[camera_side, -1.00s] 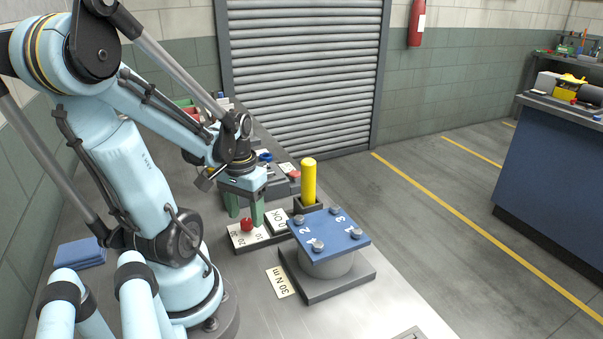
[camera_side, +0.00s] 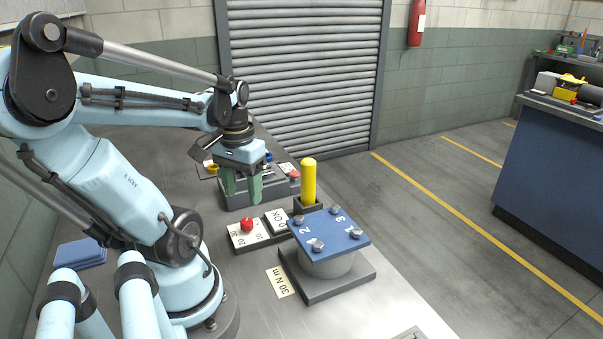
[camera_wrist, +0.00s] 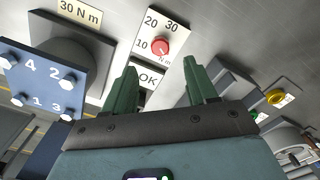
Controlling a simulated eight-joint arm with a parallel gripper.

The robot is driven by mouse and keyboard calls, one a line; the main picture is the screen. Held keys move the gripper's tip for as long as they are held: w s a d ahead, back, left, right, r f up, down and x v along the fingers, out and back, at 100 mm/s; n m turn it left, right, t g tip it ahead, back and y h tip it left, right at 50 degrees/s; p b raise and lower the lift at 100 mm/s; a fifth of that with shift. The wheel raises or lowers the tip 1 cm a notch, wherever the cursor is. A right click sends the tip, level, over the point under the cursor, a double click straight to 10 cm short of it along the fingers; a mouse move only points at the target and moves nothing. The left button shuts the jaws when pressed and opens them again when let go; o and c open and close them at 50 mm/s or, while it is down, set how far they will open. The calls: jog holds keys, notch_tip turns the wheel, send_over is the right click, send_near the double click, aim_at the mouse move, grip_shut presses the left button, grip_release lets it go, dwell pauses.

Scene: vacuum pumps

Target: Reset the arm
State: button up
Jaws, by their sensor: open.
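My gripper (camera_side: 243,186) has green fingers and hangs open and empty above the bench, behind the torque panel. In the wrist view my gripper (camera_wrist: 160,80) has its two fingers spread apart with nothing held between them. The torque panel (camera_side: 262,234) carries a red knob (camera_side: 246,224) and an OK tile. The panel's knob also shows in the wrist view (camera_wrist: 159,48), beside the marks 10, 20 and 30. The pump (camera_side: 327,262) has a blue top plate (camera_side: 328,232) with bolts numbered 1 to 4. A yellow cylinder (camera_side: 309,180) stands upright in a dark holder.
A 30 N m card (camera_side: 281,282) lies left of the pump base. A grey block (camera_side: 277,190) with coloured parts sits behind the gripper. The front of the bench (camera_side: 390,310) is mostly clear.

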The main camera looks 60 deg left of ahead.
jog(key=w+d+r+m+t, duration=0.1)
jog(key=w+d+m+t, duration=0.1)
jog(key=w+d, duration=0.2)
jog(key=w+d+m+t, duration=0.2)
jog(key=w+d+m, duration=0.1)
jog(key=w+d, duration=0.2)
jog(key=w+d+r+m+t, duration=0.1)
jog(key=w+d+m+t, duration=0.1)
jog(key=w+d, duration=0.3)
jog(key=shift+d+r+t, duration=0.2)
jog(key=shift+d+t, duration=0.1)
jog(key=shift+d, duration=0.45)
jog(key=shift+d+r+t, duration=0.15)
jog(key=shift+d+t, duration=0.15)
jog(key=shift+d, duration=0.4)
